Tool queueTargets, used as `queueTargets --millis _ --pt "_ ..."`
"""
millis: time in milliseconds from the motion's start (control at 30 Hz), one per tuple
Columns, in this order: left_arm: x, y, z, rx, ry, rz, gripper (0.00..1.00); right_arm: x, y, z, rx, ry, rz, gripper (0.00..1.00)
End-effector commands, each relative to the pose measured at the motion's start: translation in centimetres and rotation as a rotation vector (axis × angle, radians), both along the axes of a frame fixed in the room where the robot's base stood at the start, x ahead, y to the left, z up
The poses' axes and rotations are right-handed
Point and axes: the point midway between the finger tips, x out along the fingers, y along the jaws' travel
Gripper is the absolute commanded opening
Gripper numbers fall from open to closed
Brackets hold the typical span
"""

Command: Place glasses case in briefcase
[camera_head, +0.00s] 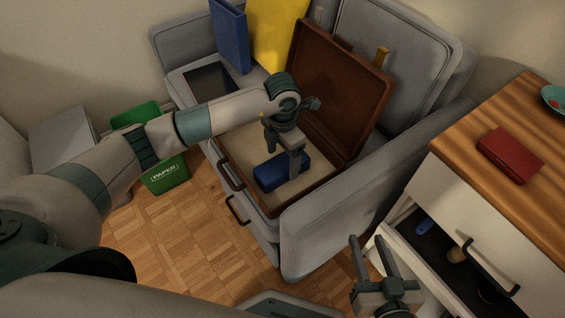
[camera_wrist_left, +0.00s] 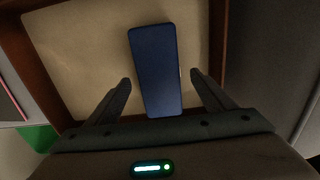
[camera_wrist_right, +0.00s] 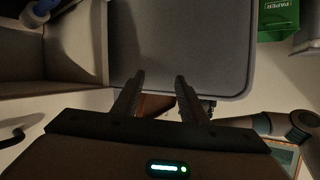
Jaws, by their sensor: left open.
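The brown briefcase (camera_head: 325,201) lies open on the grey armchair, with its lid (camera_head: 345,85) raised at the back. The blue glasses case (camera_head: 268,175) is inside the briefcase on its beige lining; it also shows in the left wrist view (camera_wrist_left: 158,65). My left gripper (camera_head: 293,172) is over the glasses case. In the left wrist view its open fingers (camera_wrist_left: 160,88) stand on either side of the case, with gaps to both sides. My right gripper (camera_head: 372,250) is open and empty near the drawer; its fingers also show apart in the right wrist view (camera_wrist_right: 160,85).
The armchair (camera_head: 340,225) holds a blue binder (camera_head: 230,38) and a yellow one (camera_head: 272,35). A wooden-topped cabinet (camera_head: 480,110) at right carries a red case (camera_head: 510,155). Its open drawer (camera_head: 408,232) holds small items. A green paper bin (camera_head: 165,177) stands on the floor at left.

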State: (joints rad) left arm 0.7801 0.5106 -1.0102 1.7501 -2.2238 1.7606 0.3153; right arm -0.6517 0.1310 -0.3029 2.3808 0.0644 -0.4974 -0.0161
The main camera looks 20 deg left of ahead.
Motion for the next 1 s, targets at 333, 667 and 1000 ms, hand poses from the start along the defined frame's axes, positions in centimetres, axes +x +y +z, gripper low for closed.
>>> queueTargets --millis 333,667,1000 --pt "0.0 0.0 6.2 0.001 -0.002 -0.001 0.77 -1.1 -0.8 -2.1 -0.035 0.137 0.0 0.39" --pt "0.0 0.0 7.9 0.001 0.001 0.0 0.77 -1.5 -1.1 -2.8 -0.046 0.175 0.001 0.39" --pt "0.0 0.0 7.9 0.001 0.001 0.0 0.77 -1.5 -1.1 -2.8 -0.045 0.174 0.001 0.39"
